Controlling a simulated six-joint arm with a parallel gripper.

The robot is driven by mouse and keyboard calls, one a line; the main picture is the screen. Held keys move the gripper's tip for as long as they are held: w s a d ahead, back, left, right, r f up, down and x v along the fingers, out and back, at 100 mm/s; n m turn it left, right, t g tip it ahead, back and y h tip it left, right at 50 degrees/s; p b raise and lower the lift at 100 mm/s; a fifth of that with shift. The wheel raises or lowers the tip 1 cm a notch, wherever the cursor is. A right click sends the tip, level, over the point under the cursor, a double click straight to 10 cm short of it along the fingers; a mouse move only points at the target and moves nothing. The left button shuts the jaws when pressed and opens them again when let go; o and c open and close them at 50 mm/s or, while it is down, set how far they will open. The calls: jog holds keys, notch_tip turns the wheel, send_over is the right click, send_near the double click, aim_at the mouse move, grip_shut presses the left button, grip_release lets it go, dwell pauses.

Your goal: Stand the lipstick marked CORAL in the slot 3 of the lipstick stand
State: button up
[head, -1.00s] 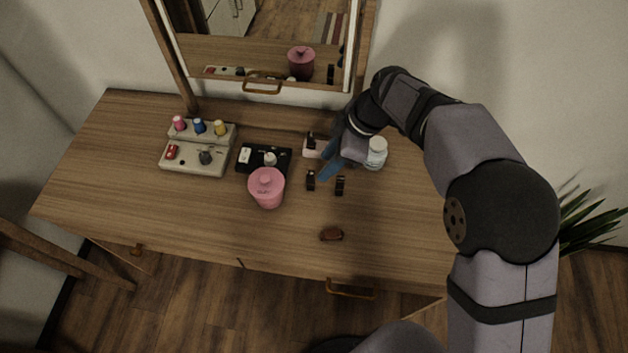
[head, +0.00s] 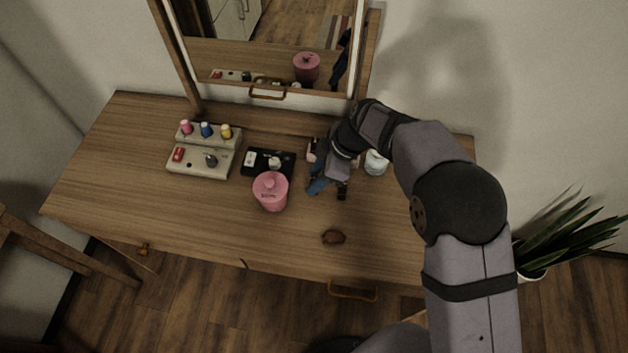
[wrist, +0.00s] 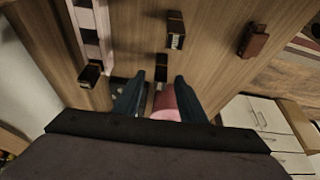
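My gripper (wrist: 160,80) is open, its two dark blue fingers apart. In the head view its fingers (head: 318,185) are low over the desk, right of the pink jar. One dark lipstick (wrist: 161,68) shows just beyond and between the fingertips; I cannot tell that it is touched. A second dark lipstick (wrist: 175,30) stands further off; it also shows in the head view (head: 341,193). The pink and white lipstick stand (wrist: 92,25) is at the left of the wrist view, with a black lipstick (wrist: 90,75) at its near end. My arm partly hides the stand (head: 312,150) in the head view. No marking is legible.
A pink lidded jar (head: 271,193) and a black tray (head: 286,168) are left of my gripper. A white jar (head: 376,165) stands right of it. A brown clip (head: 333,237) lies in front. A pale stepped box (head: 200,163) stands further left. The front of the desk is mostly clear.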

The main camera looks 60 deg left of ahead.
aim_at(314, 178)
jog(key=shift+x, duration=0.75)
grip_shut()
notch_tip(314, 178, up, 10)
jog(key=shift+b, duration=1.2)
jog(key=shift+f, duration=0.1)
